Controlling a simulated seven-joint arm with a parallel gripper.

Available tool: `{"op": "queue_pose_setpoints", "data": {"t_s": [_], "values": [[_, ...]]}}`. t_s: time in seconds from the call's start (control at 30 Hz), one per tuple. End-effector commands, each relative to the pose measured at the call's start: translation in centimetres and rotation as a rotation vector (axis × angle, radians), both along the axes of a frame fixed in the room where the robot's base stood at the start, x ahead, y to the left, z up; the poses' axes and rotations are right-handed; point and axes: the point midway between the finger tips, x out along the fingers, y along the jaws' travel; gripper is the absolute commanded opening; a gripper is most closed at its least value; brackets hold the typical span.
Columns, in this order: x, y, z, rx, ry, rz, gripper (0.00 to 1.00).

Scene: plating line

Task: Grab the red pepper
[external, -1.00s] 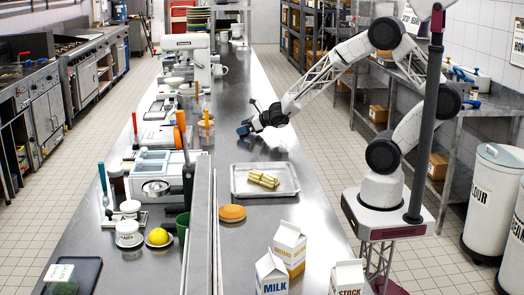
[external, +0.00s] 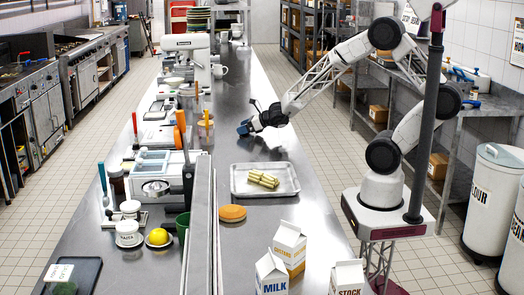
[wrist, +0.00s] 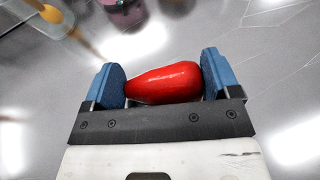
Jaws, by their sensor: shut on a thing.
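The red pepper (wrist: 165,83) lies lengthwise between the two blue fingers of my gripper (wrist: 163,82) in the wrist view, with both fingers touching its ends. My gripper is shut on it. In the external view my gripper (external: 245,128) is low over the steel counter, beyond the metal tray. The pepper cannot be made out in the external view. I cannot tell whether it touches the counter.
A metal tray (external: 240,192) with yellowish-green pieces (external: 262,179) lies on the counter nearer the camera. An orange-brown round (external: 232,213) and several cartons, including a milk carton (external: 271,276), stand nearer still. A metal divider (external: 203,225) runs along the left. The counter around my gripper is mostly clear.

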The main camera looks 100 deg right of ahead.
Motion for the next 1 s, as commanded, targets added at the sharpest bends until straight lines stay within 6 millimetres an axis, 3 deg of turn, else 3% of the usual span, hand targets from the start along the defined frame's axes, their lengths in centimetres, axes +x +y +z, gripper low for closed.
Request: {"op": "queue_pose_setpoints", "data": {"t_s": [0.37, 0.73, 1.0], "values": [[0.0, 0.0, 1.8, 0.000, -0.002, 0.000, 0.60], [0.0, 0.0, 7.2, -0.001, -0.002, 0.000, 0.60], [0.0, 0.0, 9.7, 0.000, -0.001, 0.000, 0.60]]}}
